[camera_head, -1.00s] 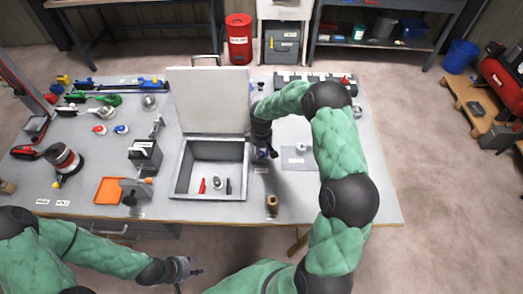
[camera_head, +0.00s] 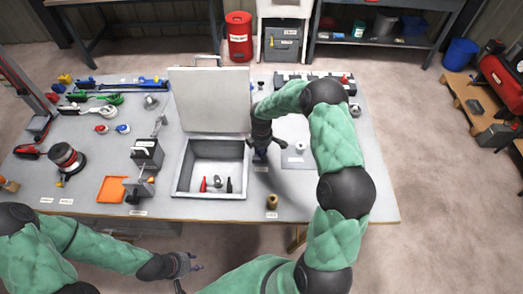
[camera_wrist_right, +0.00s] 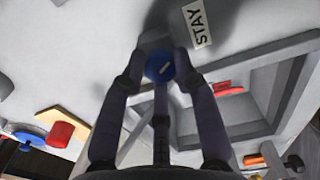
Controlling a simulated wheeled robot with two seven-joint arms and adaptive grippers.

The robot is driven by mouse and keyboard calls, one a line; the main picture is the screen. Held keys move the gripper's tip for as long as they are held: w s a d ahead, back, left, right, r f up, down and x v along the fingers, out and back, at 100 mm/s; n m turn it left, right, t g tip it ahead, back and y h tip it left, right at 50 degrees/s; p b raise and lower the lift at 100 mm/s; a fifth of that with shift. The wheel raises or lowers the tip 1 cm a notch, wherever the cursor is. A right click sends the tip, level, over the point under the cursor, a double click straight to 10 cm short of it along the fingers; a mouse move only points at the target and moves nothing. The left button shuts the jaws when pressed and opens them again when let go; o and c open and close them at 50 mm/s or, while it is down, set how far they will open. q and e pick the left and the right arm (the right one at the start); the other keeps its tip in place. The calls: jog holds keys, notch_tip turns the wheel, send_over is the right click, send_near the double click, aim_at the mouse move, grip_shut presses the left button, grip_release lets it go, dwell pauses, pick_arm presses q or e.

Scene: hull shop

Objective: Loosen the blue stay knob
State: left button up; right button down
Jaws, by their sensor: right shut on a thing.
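The blue stay knob (camera_wrist_right: 160,65) shows in the right wrist view, a round blue cap with a pale mark, just beside the STAY label (camera_wrist_right: 197,25). My right gripper (camera_wrist_right: 162,68) has its fingers closed around the knob. In the head view my right gripper (camera_head: 262,156) points down at the table just right of the open box (camera_head: 181,187), and its fingers mostly hide the knob. The box's pale lid (camera_head: 208,98) stands raised. My left gripper (camera_head: 194,277) is open and empty in front of the table's front edge.
Inside the box lie a few small items, one red. An orange tray (camera_head: 112,189) and a dark clamp-like block (camera_head: 146,155) stand left of it. A brown cylinder (camera_head: 272,201) stands near the front edge, close to my right arm.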

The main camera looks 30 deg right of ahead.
dwell(0.4)
jog(key=c, duration=0.9)
grip_release()
jog(key=shift+c, duration=0.2)
notch_tip(320, 180, up, 12)
